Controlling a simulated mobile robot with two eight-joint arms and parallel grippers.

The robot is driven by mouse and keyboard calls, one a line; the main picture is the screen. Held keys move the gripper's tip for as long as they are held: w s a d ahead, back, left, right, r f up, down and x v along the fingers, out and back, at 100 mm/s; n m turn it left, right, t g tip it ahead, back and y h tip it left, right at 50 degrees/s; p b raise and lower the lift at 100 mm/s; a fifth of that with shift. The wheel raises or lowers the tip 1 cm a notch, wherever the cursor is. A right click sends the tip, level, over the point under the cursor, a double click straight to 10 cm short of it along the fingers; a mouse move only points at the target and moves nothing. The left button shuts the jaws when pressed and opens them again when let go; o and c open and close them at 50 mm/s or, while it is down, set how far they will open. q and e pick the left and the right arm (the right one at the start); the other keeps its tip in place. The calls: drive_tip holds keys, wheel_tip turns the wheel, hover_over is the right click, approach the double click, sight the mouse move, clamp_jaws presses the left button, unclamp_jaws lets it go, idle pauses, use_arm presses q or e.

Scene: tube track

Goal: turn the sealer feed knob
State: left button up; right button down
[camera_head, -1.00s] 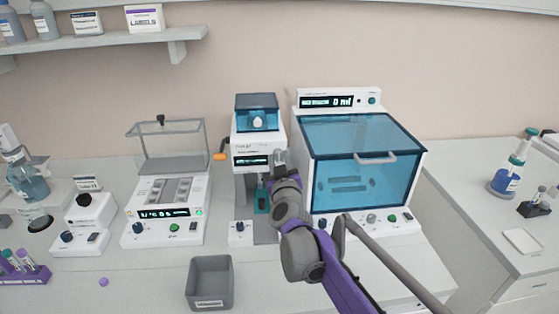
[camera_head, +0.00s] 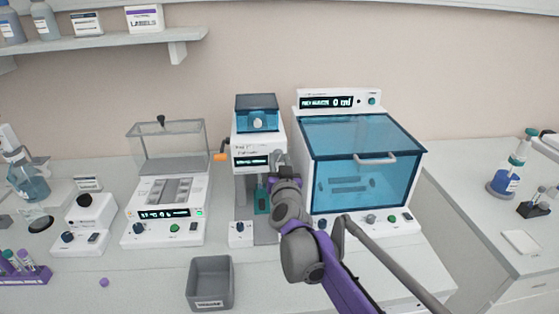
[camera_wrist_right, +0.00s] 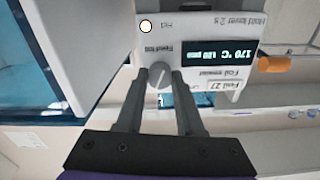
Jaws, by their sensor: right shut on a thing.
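The sealer (camera_head: 257,150) is the narrow white machine with a blue hood in the middle of the bench. Its grey feed knob (camera_wrist_right: 159,76) shows in the right wrist view, beside the lit display. My right gripper (camera_wrist_right: 161,73) has one finger on each side of the knob and is shut on it. In the head view my right gripper (camera_head: 279,164) is at the sealer's right front edge, and my wrist hides the knob there. My left gripper is in neither view.
A white cabinet with a blue window (camera_head: 360,185) stands close on the sealer's right. A balance-like device with a clear cover (camera_head: 165,205) stands on its left, near the sealer's orange handle (camera_head: 220,157). A grey bin (camera_head: 210,284) is in front.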

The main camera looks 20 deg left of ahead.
drive_tip(key=m+p, duration=0.1)
drive_tip(key=m, duration=0.5)
drive_tip(key=shift+m, duration=0.3)
drive_tip(key=m, duration=0.3)
drive_tip(key=shift+p, duration=0.3)
drive_tip(key=shift+m+p, duration=0.35)
drive_tip(key=shift+m, duration=1.45)
drive_tip(key=c, duration=0.5)
unclamp_jaws()
drive_tip(key=shift+c, duration=0.2)
drive_tip(key=shift+s, duration=0.1)
drive_tip(key=b+v, duration=0.1)
drive_tip(key=v, duration=0.9)
drive_tip(key=shift+s, duration=0.3)
